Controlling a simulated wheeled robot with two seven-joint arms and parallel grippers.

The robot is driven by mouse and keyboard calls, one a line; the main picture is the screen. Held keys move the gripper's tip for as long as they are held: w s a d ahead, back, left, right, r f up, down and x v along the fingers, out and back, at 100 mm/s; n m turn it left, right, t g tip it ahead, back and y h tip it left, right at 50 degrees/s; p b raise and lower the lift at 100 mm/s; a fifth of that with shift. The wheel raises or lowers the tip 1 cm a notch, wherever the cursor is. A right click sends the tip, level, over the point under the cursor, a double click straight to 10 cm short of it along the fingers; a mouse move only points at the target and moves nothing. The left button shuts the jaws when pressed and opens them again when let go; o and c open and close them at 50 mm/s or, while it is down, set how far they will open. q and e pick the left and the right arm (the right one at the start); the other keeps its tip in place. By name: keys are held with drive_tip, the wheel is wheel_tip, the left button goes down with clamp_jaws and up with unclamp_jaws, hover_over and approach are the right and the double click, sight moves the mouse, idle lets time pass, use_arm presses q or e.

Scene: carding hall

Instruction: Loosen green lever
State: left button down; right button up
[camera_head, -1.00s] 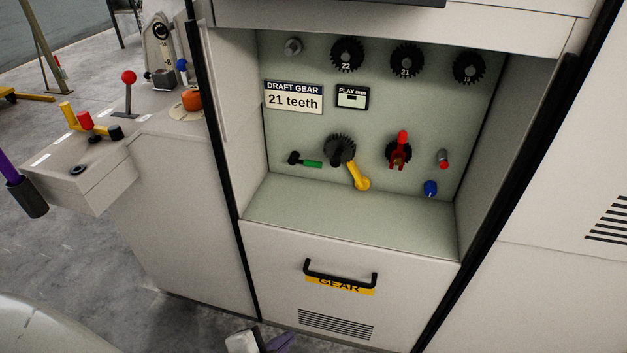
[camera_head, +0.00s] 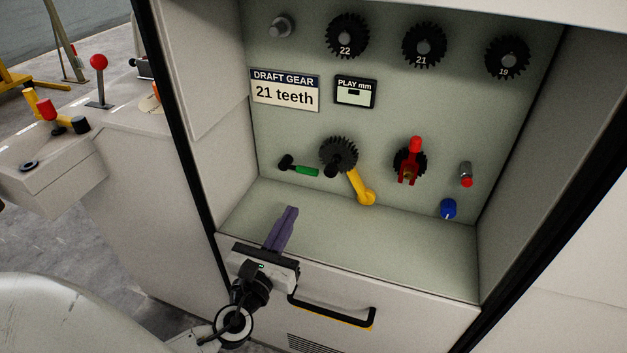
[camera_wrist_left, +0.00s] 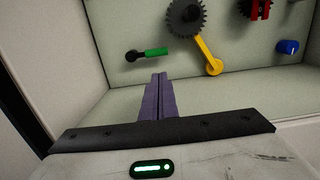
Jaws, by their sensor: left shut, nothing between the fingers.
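The green lever (camera_head: 306,171) has a green grip on a black pivot and sits low on the back wall of the recess, left of a dark gear. It points right and slightly down in the head view. It also shows in the left wrist view (camera_wrist_left: 155,52), just beyond the fingertips. My left gripper (camera_head: 290,211) is at the front of the recess, below the lever and apart from it. Its purple fingers are shut and empty; they show in the left wrist view (camera_wrist_left: 159,78) too. My right gripper is not in view.
A yellow lever (camera_head: 360,187) hangs from the dark gear (camera_head: 338,154). A red clamp (camera_head: 410,163), a blue knob (camera_head: 448,208) and a red-tipped pin (camera_head: 466,174) are farther right. A black drawer handle (camera_head: 331,311) is below. The recess floor (camera_head: 370,237) is bare.

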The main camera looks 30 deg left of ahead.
sight(300, 166)
use_arm(q)
drive_tip(key=shift+s+r, duration=0.1)
drive_tip(key=shift+s, duration=0.1)
drive_tip(key=shift+w, duration=0.15)
drive_tip(key=x, duration=0.9)
drive_tip(key=shift+w+a, duration=0.15)
drive_tip(key=shift+w, duration=0.15)
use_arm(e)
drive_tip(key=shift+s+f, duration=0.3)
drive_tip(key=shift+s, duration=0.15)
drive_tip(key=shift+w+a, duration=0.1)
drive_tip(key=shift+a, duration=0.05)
